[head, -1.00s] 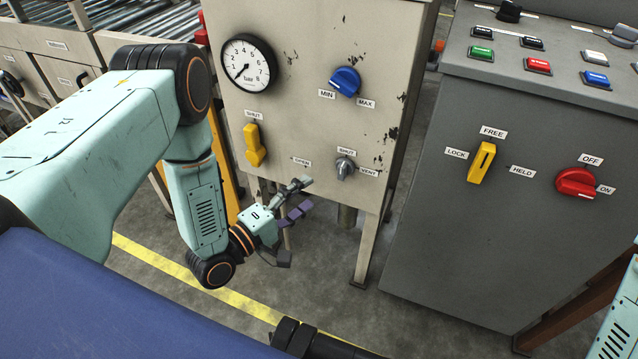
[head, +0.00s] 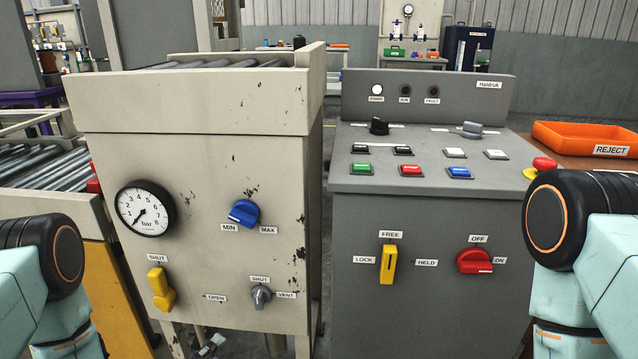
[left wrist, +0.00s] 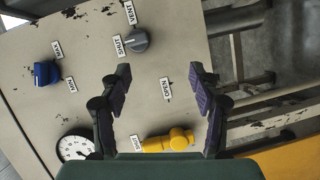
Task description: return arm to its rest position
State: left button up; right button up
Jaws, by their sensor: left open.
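My left gripper (left wrist: 160,82) is open and empty in the left wrist view, with its two dark finger pads apart in front of the press panel. My left arm comes in at the lower left. My right arm stands at the right edge; its gripper is out of view. The yellow handle (head: 160,288) is upright towards SHUT, also in the left wrist view (left wrist: 168,142).
The panel carries a pressure gauge (head: 143,210) and a blue knob (head: 244,213) turned towards MIN. The grey console (head: 350,240) to the right has a yellow switch (head: 388,264) and a red knob (head: 474,262). An orange reject bin (head: 560,138) is behind my right arm.

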pick_arm(q)
jog(key=s+f+m+g+y+p, duration=0.2)
jog(key=s+f+m+g+y, duration=0.3)
jog(key=s+f+g, duration=0.55)
jog(key=s+r+m+g+y+p, duration=0.1)
jog(key=s+r+m+g+p, duration=0.1)
jog(key=s+r, duration=0.3)
jog(key=s+r+m+g+p, duration=0.2)
jog(key=s+r+m+p, duration=0.1)
jog(key=s, duration=0.9)
notch_tip(320, 180, up, 2)
jog(key=shift+r+m+g+y+p, duration=0.15)
jog(key=shift+m+g+y+p, duration=0.2)
jog(key=shift+p, duration=0.3)
